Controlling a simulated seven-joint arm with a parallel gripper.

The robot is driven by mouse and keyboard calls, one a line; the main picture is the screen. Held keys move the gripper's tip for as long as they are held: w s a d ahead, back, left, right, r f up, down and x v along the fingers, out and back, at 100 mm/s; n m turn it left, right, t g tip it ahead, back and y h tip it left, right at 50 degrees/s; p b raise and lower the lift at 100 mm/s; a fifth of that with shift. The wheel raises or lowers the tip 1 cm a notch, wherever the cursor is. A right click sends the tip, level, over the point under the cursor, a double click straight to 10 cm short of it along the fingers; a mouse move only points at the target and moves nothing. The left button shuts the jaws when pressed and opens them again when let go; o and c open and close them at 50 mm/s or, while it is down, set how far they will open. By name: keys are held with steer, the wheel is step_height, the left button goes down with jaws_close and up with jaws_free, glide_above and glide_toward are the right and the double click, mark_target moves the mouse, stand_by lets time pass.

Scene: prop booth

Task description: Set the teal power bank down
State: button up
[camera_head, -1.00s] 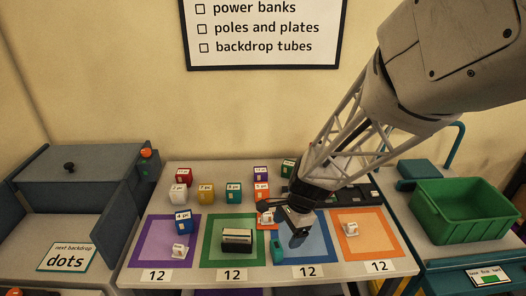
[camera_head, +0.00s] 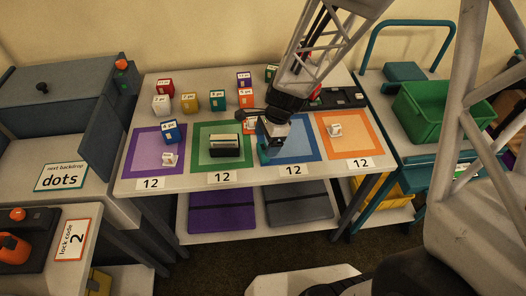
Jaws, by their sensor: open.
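A small teal block (camera_head: 263,155), which looks like the teal power bank, is at the left edge of the blue square (camera_head: 303,148) on the table. My gripper (camera_head: 269,149) is open, low over that left edge, right beside the block. Its fingers are small and dark here, and partly hide the block. I cannot tell whether they touch it. Another teal box (camera_head: 217,101) with a white label stands in the row behind the squares.
A dark-sided box (camera_head: 225,146) stands on the green square, left of my gripper. A blue box (camera_head: 170,132) and white cubes (camera_head: 335,130) stand on other squares. Several labelled boxes and a black tray (camera_head: 337,98) are behind. The blue square's right part is clear.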

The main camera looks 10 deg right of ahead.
mark_target(263, 147)
steer(key=shift+f, duration=0.25)
steer(key=shift+a, duration=0.1)
steer(key=shift+x, duration=2.6)
steer(key=shift+c, duration=0.3)
steer(key=c, duration=1.1)
steer(key=shift+r, duration=0.2)
